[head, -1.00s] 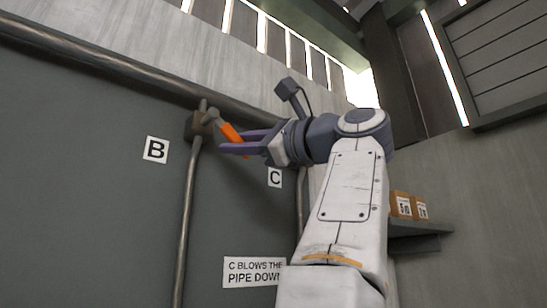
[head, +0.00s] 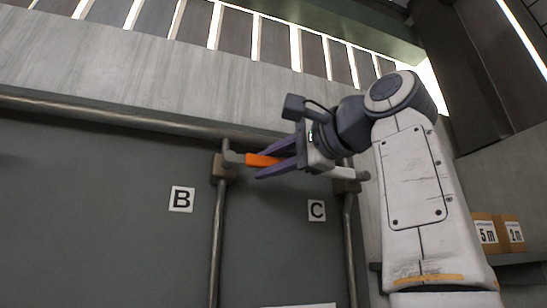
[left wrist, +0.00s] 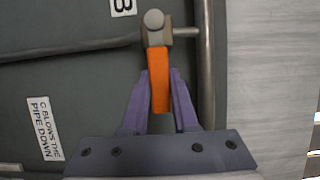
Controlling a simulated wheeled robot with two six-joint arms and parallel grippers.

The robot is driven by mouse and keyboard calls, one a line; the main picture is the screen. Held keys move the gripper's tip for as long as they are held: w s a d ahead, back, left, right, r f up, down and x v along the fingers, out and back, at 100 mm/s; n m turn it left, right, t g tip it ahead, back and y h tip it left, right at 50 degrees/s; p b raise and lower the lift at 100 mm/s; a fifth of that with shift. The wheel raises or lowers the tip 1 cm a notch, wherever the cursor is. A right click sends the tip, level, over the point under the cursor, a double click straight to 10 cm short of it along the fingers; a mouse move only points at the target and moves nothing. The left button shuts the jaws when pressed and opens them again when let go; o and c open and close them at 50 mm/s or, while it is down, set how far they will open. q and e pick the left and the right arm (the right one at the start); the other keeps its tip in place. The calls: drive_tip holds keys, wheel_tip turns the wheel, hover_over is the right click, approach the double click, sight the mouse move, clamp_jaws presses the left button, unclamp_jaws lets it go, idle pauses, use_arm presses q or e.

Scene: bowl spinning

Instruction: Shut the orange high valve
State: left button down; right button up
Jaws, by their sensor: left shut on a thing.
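The orange valve handle (head: 262,160) sits on valve B's body (head: 226,170), high on the wall where a vertical pipe (head: 217,245) meets the horizontal pipe. The handle points right, about level, roughly square to its vertical pipe. My left gripper (head: 268,160) is shut on the handle, its purple fingers above and below it. In the left wrist view the orange handle (left wrist: 158,78) runs between the fingers (left wrist: 157,90), its free end between them. The valve's pivot (left wrist: 154,22) shows beyond the fingertips. My right gripper is in neither view.
A white valve handle (head: 342,173) by label C (head: 317,210) is just right of my left gripper, partly hidden by it. Label B (head: 181,199) is on the wall. A sign (left wrist: 43,128) reads "C blows the pipe down". Boxes (head: 497,233) sit on a shelf at right.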

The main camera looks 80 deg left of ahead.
sight(273, 161)
use_arm(q)
drive_tip(key=shift+r, duration=0.1)
idle(0.3)
drive_tip(key=c, duration=0.7)
unclamp_jaws()
drive_tip(key=shift+s, duration=0.1)
drive_tip(key=shift+v, duration=5.25)
